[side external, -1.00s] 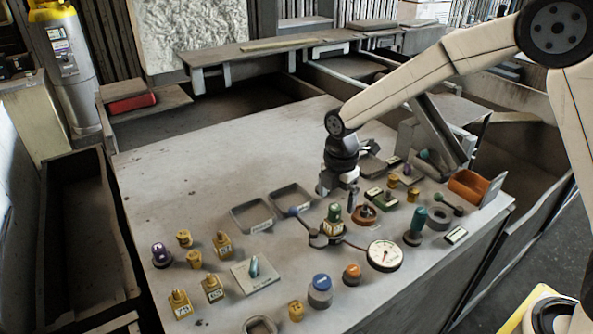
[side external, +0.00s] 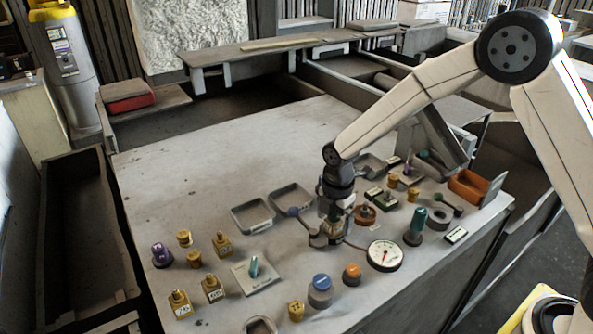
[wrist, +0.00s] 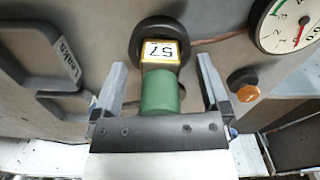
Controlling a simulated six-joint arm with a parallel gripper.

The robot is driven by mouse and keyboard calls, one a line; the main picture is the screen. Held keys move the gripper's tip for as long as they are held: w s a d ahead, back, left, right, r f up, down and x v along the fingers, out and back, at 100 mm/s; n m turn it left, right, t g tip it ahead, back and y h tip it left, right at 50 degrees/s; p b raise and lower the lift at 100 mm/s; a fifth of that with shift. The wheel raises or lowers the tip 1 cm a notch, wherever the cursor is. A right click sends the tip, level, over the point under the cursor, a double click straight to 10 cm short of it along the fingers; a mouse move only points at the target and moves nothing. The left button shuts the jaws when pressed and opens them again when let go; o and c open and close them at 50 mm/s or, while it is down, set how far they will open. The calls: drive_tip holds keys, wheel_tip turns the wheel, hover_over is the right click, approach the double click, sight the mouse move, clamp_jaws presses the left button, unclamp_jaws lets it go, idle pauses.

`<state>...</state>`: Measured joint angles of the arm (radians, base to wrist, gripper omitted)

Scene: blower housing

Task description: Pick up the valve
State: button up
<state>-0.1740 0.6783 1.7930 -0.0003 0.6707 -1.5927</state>
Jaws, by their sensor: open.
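The valve is most likely the piece with a green cylindrical cap (wrist: 160,92) and a yellow-edged label reading 57 (wrist: 161,51), in the wrist view. A dark round ring or base lies behind its label end. My gripper (wrist: 163,80) is open, with one finger on each side of the green cap and visible gaps to both. In the side external view my gripper (side external: 333,212) points down over this piece and hides most of it; only its lower part (side external: 328,232) shows.
A dial gauge (side external: 385,255) stands close to the right, with an orange-topped knob (side external: 351,274) and a blue-capped jar (side external: 320,290) in front. Grey trays (side external: 252,216) lie behind left. Several brass fittings (side external: 213,289) stand at left. The table's far left is clear.

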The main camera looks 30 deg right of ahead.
drive_tip(key=shift+f, duration=0.1)
idle(0.4)
clamp_jaws()
